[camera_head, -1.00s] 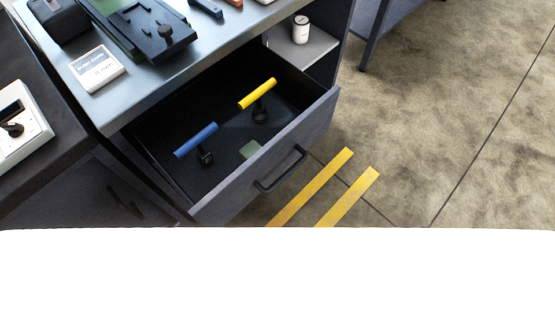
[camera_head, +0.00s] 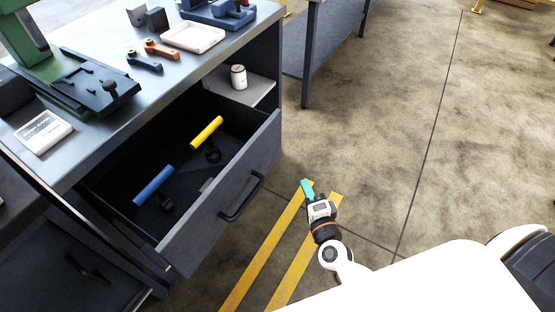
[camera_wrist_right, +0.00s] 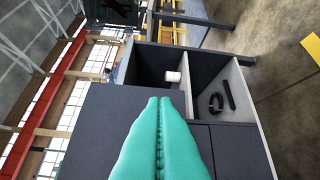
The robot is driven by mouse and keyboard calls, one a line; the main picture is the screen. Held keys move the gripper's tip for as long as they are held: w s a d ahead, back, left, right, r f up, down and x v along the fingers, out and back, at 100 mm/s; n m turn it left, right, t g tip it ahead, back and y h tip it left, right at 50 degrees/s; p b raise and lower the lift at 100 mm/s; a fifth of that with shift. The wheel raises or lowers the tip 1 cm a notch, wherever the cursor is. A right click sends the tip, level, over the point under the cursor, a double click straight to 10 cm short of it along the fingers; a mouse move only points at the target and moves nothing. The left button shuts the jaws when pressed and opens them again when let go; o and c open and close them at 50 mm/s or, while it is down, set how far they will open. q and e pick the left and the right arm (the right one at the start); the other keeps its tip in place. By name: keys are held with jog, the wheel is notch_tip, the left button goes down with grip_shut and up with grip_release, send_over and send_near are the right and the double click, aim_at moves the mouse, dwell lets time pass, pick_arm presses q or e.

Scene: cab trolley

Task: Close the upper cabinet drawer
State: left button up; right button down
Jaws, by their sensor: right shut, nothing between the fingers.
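The upper cabinet drawer (camera_head: 215,215) stands pulled out from the dark cabinet in the head view. Its front carries a black bar handle (camera_head: 242,197). Inside lie a yellow-handled tool (camera_head: 206,132) and a blue-handled tool (camera_head: 153,186). My right gripper (camera_head: 307,188) is to the right of the drawer front, apart from it, over the floor. Its teal fingers are pressed together, with nothing between them; they also show in the right wrist view (camera_wrist_right: 159,105), where a dark flat panel (camera_wrist_right: 95,115) lies behind them. My left gripper is not in view.
An open shelf (camera_head: 245,88) above the drawer holds a white can (camera_head: 238,77). The worktop holds a pale tray (camera_head: 193,37), a white box (camera_head: 43,132) and a dark fixture (camera_head: 92,88). A table leg (camera_head: 308,60) stands behind.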

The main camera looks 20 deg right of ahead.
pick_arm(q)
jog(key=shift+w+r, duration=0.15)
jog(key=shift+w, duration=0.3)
pick_arm(e)
jog(key=w+a+r+m, duration=0.1)
jog(key=w+r, duration=0.1)
jog(key=w, duration=1.1)
jog(key=shift+w+r+m+h, duration=0.15)
jog(key=shift+r+m+h, duration=0.15)
jog(key=shift+r, duration=0.05)
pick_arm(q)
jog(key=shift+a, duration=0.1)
pick_arm(e)
jog(key=shift+a, duration=0.1)
